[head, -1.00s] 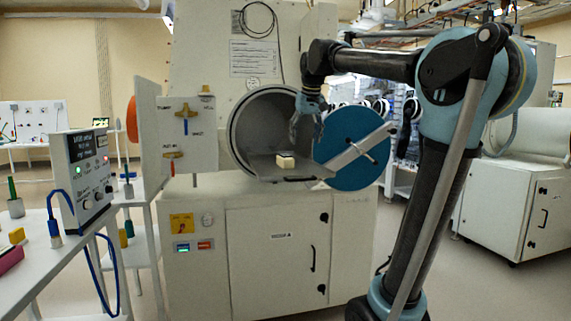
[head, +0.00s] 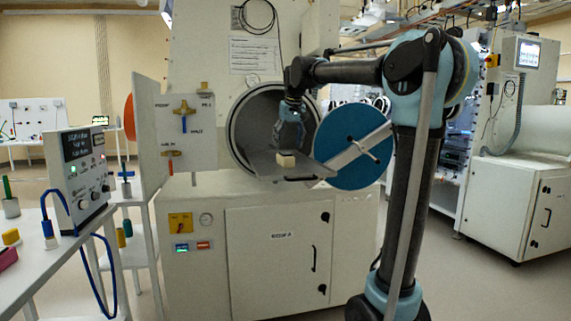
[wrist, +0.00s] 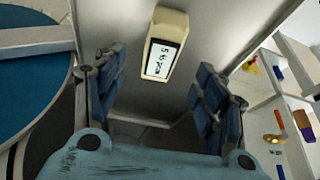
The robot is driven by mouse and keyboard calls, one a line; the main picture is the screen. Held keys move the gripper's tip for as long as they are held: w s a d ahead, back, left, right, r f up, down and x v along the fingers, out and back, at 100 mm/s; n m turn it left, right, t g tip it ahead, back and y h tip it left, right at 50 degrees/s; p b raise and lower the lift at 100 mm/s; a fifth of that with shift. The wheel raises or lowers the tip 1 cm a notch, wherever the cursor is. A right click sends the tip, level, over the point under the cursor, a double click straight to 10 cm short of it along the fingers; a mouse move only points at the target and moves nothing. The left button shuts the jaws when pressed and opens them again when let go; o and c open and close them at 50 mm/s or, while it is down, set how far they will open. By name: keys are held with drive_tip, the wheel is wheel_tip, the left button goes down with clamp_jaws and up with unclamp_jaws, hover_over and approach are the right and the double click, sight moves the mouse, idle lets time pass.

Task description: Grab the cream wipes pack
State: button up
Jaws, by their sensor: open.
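The cream wipes pack (head: 286,160) is a small block with a white label. It sits on the grey sliding tray (head: 262,165) at the mouth of the round antechamber. In the wrist view the pack (wrist: 166,45) lies on the tray, ahead of and between my fingers, with its printed label facing the camera. My gripper (head: 291,133) is above the pack, in front of the chamber opening. In the wrist view my gripper (wrist: 160,95) has its two blue-padded fingers spread wide, with nothing between them. The fingers appear apart from the pack.
The round blue door (head: 352,165) with a grey bar stands open right of the chamber. A white valve panel (head: 186,130) is on the left. A white side table (head: 70,250) with an instrument box (head: 80,165) is at far left. Floor to the right is clear.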

sight(286, 153)
drive_tip(key=shift+x, duration=3.75)
drive_tip(key=shift+w+a+r, duration=0.1)
drive_tip(key=shift+w, duration=0.05)
drive_tip(key=c, duration=1.2)
